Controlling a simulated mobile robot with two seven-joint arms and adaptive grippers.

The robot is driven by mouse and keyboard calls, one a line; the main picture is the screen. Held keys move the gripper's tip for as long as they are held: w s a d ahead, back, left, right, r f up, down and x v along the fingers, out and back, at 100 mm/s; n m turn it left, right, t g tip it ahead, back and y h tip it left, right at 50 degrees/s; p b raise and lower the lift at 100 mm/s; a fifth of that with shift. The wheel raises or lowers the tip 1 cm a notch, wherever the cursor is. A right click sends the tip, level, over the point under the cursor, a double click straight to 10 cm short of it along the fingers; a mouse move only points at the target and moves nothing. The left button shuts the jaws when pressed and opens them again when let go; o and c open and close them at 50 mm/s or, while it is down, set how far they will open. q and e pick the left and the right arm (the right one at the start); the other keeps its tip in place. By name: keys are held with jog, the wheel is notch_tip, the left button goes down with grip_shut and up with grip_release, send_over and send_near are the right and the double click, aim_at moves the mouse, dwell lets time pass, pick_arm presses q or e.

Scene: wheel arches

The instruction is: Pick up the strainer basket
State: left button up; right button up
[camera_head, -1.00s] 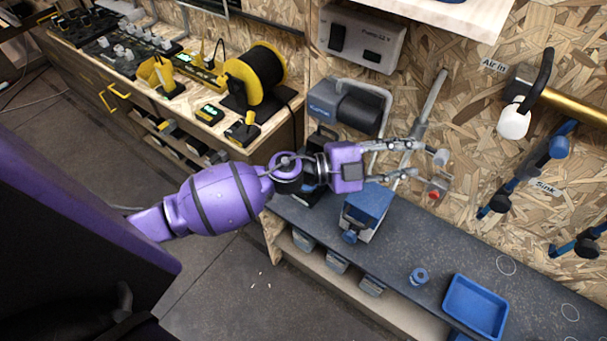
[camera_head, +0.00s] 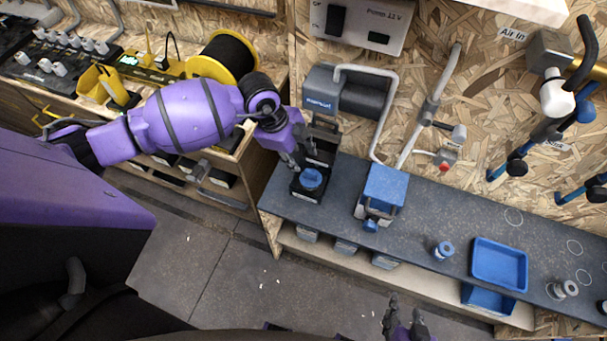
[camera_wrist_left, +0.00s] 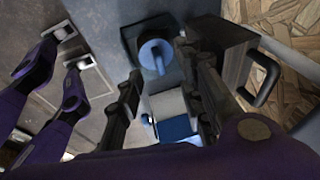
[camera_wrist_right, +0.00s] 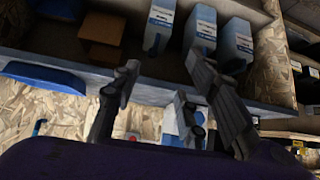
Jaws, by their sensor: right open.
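I cannot make out a clear strainer basket. A black unit with a round blue cap (camera_head: 311,180) stands at the left end of the dark bench. The cap also shows beyond my left fingers in the left wrist view (camera_wrist_left: 155,55). A small blue spool-shaped piece (camera_head: 443,250) and a grey one (camera_head: 563,290) stand farther right. My right gripper (camera_head: 405,318) is open and empty, low in front of the bench.
A blue box (camera_head: 385,188) with a front knob and a blue tray (camera_head: 499,263) stand on the bench (camera_head: 340,205). A grey pump (camera_head: 345,95) and pipes are on the wall behind.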

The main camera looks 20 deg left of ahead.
aim_at(310, 172)
pick_arm(q)
jog(key=shift+s+d+f+n, duration=0.1)
jog(key=shift+d+f+n, duration=0.15)
jog(key=shift+d+f, duration=0.3)
jog(key=shift+d+f+n, duration=0.25)
jog(key=shift+d+f, duration=0.05)
jog(key=shift+f, duration=0.3)
jog(key=x, duration=0.5)
jog(key=shift+d+b, duration=0.25)
jog(key=shift+b, duration=0.1)
pick_arm(e)
jog(key=shift+s+d+f, duration=0.1)
jog(key=shift+d+f, duration=0.2)
jog(key=shift+d, duration=0.25)
pick_arm(q)
jog(key=c, duration=0.8)
grip_shut()
pick_arm(e)
jog(key=shift+d, duration=0.2)
jog(key=shift+s+d+f, duration=0.1)
jog(key=shift+s, duration=0.05)
